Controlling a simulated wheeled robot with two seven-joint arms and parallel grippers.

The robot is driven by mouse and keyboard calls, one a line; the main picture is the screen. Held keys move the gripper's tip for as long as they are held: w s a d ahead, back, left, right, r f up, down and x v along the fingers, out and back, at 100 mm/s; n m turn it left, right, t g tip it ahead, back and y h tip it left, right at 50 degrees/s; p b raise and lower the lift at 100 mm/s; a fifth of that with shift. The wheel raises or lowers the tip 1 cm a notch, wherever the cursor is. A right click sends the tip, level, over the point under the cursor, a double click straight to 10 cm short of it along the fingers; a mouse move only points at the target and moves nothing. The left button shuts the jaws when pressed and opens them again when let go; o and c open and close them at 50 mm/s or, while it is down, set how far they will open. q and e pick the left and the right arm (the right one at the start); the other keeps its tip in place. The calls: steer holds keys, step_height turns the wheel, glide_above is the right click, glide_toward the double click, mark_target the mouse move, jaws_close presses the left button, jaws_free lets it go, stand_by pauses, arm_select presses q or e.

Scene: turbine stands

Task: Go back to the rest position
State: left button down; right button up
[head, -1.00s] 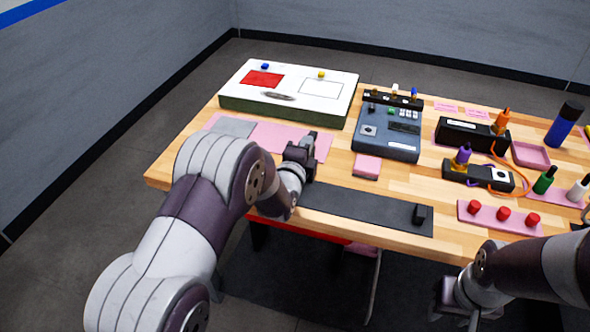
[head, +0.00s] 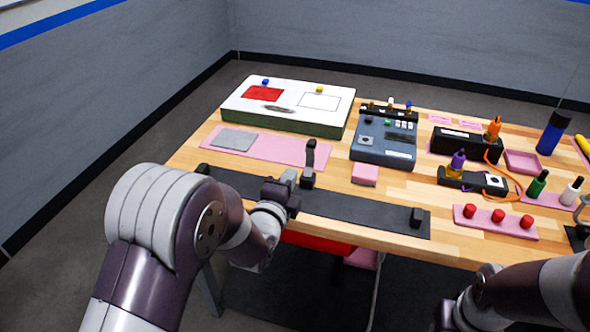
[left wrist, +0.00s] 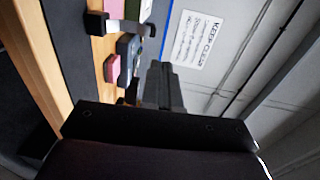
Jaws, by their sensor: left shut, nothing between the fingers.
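My left gripper (head: 288,184) is at the front of the wooden table, over the black rail (head: 350,212). It is shut with nothing in it, just left of an upright black lever (head: 308,165) on the rail, and a small gap seems to show between them. In the left wrist view the closed fingers (left wrist: 162,85) point away from the camera, and the black hooked lever (left wrist: 112,24) is apart from them at the upper left. My right gripper (head: 450,314) is at the bottom right, dark and partly cut off, so its jaws are unclear.
The wooden table (head: 390,186) holds a white-topped box (head: 290,105), a blue-grey device (head: 384,143), a pink mat (head: 290,148), a pink block (head: 365,174) and a pink strip with red knobs (head: 495,222). Open floor lies left of the table.

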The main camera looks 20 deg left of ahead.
arm_select(q)
steer(key=s+f+n+g, duration=0.9)
steer(key=f+n, duration=0.2)
steer(key=s+r+n+g+p, duration=0.1)
steer(key=s+r+n+g, duration=0.1)
steer(key=s, duration=0.4)
steer(key=s+a+r+n+g+p, duration=0.1)
steer(key=s+r+n+g, duration=0.1)
steer(key=s+n+g, duration=0.2)
steer(key=s+n, duration=0.1)
steer(key=s, duration=0.2)
steer(key=shift+s+a+g+y, duration=0.15)
steer(key=shift+a+g+y, duration=0.05)
steer(key=shift+g+y, duration=0.1)
